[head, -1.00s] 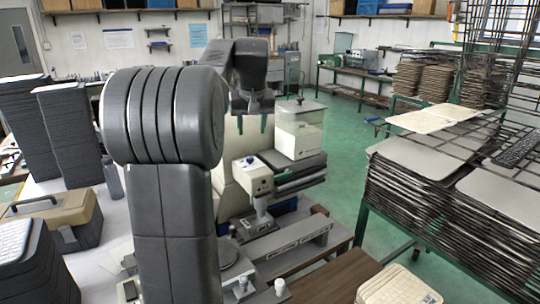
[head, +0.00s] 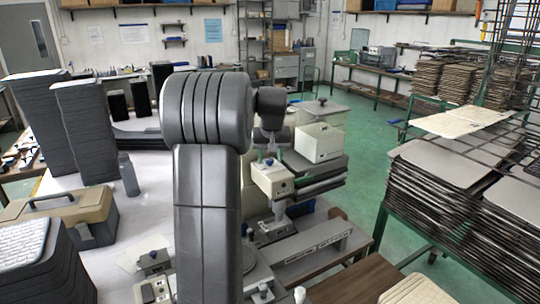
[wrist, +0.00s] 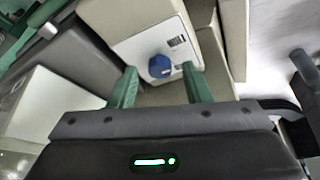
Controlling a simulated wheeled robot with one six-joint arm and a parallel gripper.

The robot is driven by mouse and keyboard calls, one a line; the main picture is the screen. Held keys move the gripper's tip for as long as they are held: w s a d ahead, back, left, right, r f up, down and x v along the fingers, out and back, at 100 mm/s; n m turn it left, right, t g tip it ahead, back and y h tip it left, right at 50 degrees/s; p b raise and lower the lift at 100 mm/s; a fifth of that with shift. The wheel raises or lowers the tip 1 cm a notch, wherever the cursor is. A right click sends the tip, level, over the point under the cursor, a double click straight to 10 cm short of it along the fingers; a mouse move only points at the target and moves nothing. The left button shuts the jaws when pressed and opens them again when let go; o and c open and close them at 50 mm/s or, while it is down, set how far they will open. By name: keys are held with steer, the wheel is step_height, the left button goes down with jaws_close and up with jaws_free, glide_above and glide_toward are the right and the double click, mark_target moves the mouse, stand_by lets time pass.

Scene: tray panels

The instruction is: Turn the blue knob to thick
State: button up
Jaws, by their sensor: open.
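The blue knob (wrist: 160,66) sits on the pale face of a control box (wrist: 150,38) in the wrist view. In the head view the box (head: 272,178) is on the machine, with a bit of blue knob (head: 269,162) showing under my gripper. My gripper (wrist: 158,72) is open, its two green fingers on either side of the knob in the wrist view, with gaps to both. Its depth from the knob is hard to tell. Small dark print lies beside the knob, unreadable, so its setting cannot be told. In the head view my gripper (head: 270,154) hangs just above the box.
A white lidded bin (head: 318,142) stands right behind the box. A metal bar (head: 318,242) runs along the machine's front. Stacks of trays (head: 450,190) stand on the right; green floor (head: 370,155) is clear between.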

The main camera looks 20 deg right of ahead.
steer(key=shift+f, duration=0.1)
jaws_close()
